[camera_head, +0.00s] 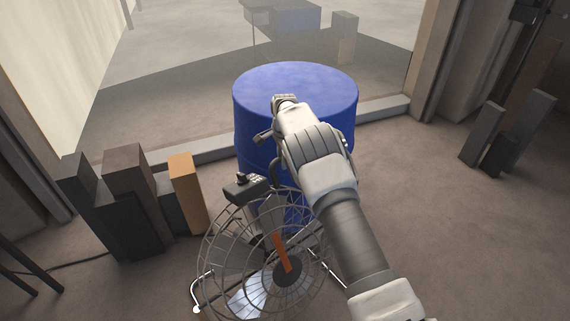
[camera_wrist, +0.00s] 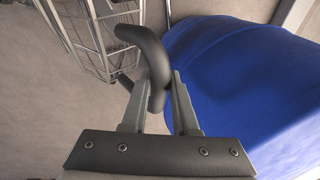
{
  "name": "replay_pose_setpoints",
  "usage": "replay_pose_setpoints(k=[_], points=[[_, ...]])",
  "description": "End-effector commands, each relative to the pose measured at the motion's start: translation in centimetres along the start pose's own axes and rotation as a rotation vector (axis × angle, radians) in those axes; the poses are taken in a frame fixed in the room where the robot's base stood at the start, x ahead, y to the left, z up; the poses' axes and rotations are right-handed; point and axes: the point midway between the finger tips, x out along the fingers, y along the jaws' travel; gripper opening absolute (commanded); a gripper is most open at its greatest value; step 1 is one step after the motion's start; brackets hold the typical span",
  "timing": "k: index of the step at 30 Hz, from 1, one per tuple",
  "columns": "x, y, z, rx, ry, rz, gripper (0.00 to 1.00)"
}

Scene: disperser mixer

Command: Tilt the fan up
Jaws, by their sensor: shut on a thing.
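The fan (camera_head: 262,262) stands on the floor in front of the blue drum, with a round wire cage, an orange strip across its front and a small dark control box (camera_head: 246,188) on top. In the wrist view part of its wire cage (camera_wrist: 92,40) shows at upper left. My gripper (camera_wrist: 163,92) is shut on a dark curved handle (camera_wrist: 148,50) beside the cage. In the head view my arm reaches over the fan's right side. My fingertips are hard to make out there, near the drum's left side.
The blue drum (camera_head: 295,85) stands right behind the fan, and close to my gripper in the wrist view (camera_wrist: 235,85). Several upright blocks (camera_head: 130,200) stand left of the fan. More dark blocks (camera_head: 510,130) stand at the right. A window lies behind.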

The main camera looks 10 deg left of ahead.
Motion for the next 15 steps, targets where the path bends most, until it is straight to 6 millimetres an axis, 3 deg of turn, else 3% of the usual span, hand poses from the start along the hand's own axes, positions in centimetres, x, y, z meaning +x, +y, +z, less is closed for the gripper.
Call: replay_pose_setpoints(k=[15], points=[[1.0, -1.6, -0.5, 0.012, 0.010, -0.002, 0.00]])
